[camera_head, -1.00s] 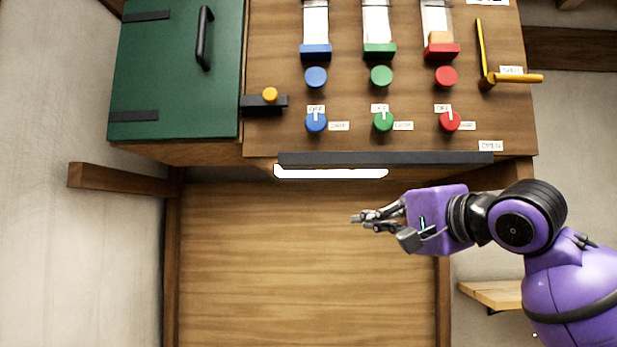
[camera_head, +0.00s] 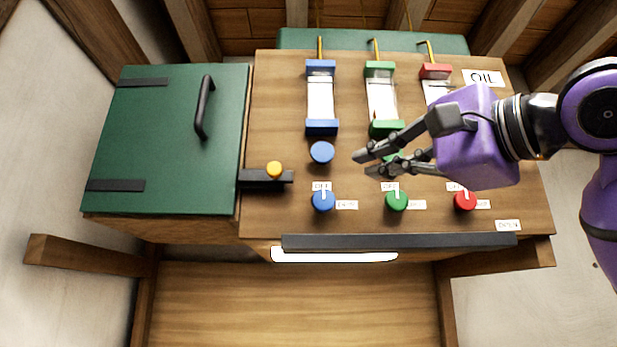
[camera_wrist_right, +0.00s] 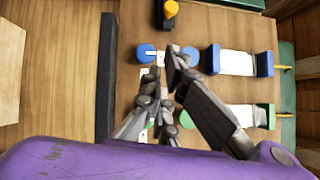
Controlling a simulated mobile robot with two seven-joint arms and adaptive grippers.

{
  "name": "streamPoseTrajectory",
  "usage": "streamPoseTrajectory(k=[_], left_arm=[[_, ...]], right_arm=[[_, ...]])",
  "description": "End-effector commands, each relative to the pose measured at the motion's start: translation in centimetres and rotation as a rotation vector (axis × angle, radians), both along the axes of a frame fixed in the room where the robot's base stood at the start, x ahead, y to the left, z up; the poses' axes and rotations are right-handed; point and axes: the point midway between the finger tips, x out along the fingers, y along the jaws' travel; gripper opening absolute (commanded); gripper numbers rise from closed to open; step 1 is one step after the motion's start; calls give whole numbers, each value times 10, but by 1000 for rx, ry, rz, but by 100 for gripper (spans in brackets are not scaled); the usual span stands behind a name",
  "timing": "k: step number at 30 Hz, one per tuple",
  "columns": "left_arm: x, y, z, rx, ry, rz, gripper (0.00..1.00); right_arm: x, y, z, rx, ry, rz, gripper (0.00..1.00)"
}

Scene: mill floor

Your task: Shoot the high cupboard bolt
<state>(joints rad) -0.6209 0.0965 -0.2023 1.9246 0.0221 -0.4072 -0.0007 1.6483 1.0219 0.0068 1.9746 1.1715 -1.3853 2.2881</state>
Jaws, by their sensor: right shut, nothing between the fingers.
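The green cupboard door (camera_head: 165,145) with a black handle (camera_head: 204,107) is closed, at the left of the wooden panel in the head view. The bolt is a dark bar with a yellow-orange knob (camera_head: 274,170), beside the door's right edge. The knob also shows at the top of the right wrist view (camera_wrist_right: 171,9). My purple right gripper (camera_head: 364,164) is shut and empty, in front of the panel to the right of the bolt, apart from it. Its fingers hide part of the green knob. My left gripper is not in view.
The panel carries blue, green and red sight tubes, a blue button (camera_head: 322,152), and blue (camera_head: 323,201), green (camera_head: 397,199) and red (camera_head: 465,200) switches. An OIL label (camera_head: 484,78) is at the upper right. A dark rail (camera_head: 400,241) runs along the lower edge.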

Motion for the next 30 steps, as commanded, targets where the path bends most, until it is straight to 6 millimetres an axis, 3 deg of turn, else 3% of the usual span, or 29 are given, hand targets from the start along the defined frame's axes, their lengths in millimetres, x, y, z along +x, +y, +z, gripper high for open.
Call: streamPoseTrajectory(k=[8,21,30], left_arm=[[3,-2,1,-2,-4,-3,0],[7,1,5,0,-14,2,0],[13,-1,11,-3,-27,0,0]], right_arm=[[11,8,1,0,1,1,0],[82,60,12,0,1,0,0],[85,95,19,0,-3,1,0]])
